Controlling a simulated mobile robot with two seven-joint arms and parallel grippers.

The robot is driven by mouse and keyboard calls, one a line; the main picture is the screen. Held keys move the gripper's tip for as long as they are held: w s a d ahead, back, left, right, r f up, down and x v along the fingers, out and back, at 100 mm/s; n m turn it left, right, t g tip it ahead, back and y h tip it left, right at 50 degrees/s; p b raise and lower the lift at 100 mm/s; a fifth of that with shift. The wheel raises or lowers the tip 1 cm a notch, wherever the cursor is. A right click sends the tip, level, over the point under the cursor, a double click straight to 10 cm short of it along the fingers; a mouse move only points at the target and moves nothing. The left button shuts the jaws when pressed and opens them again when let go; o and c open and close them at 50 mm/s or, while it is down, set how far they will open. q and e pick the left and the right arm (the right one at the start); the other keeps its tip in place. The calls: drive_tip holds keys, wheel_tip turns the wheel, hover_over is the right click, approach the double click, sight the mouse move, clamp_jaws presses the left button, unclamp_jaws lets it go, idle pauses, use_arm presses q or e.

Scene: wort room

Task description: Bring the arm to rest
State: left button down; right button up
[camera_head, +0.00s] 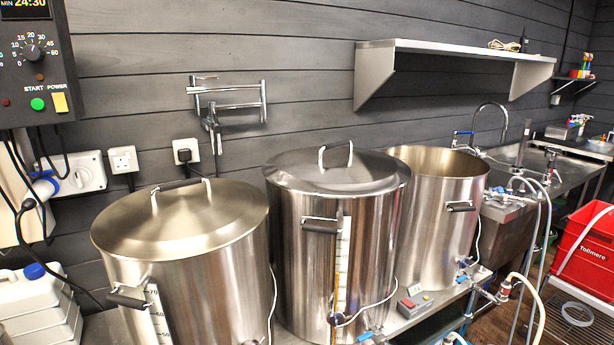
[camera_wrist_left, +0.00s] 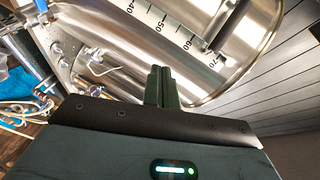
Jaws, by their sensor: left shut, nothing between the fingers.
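My left gripper (camera_wrist_left: 163,86) shows in the left wrist view with its two dark fingers together and nothing between them. In that view a steel kettle (camera_wrist_left: 130,45) with a printed scale is behind the fingertips, and the picture is tilted. I cannot tell how far the fingers are from the kettle. Neither of my arms shows in the head view. My right gripper is in neither view.
Three steel kettles stand in a row: a lidded left one (camera_head: 190,270), a lidded middle one (camera_head: 300,250) and an open right one (camera_head: 430,220). A control box (camera_head: 40,70) hangs upper left. A red crate (camera_head: 590,250) and hoses are at right.

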use_arm(q)
drive_tip(key=s+d+f+n+g+h, duration=0.1)
drive_tip(key=s+d+f+n+g, duration=0.2)
drive_tip(key=s+f, duration=0.8)
drive_tip(key=s+d+f+n+g+h+p, duration=0.1)
drive_tip(key=s+d+f+n+g+h, duration=0.1)
drive_tip(key=s+d+f+n, duration=0.4)
drive_tip(key=s+f+n+g, duration=0.1)
drive_tip(key=s+f, duration=0.4)
drive_tip(key=s, duration=0.7)
drive_tip(key=shift+n+g+h, duration=0.3)
drive_tip(key=shift+n, duration=0.5)
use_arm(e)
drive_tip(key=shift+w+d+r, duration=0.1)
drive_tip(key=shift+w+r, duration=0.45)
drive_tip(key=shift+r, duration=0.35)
use_arm(q)
drive_tip(key=shift+s, duration=0.1)
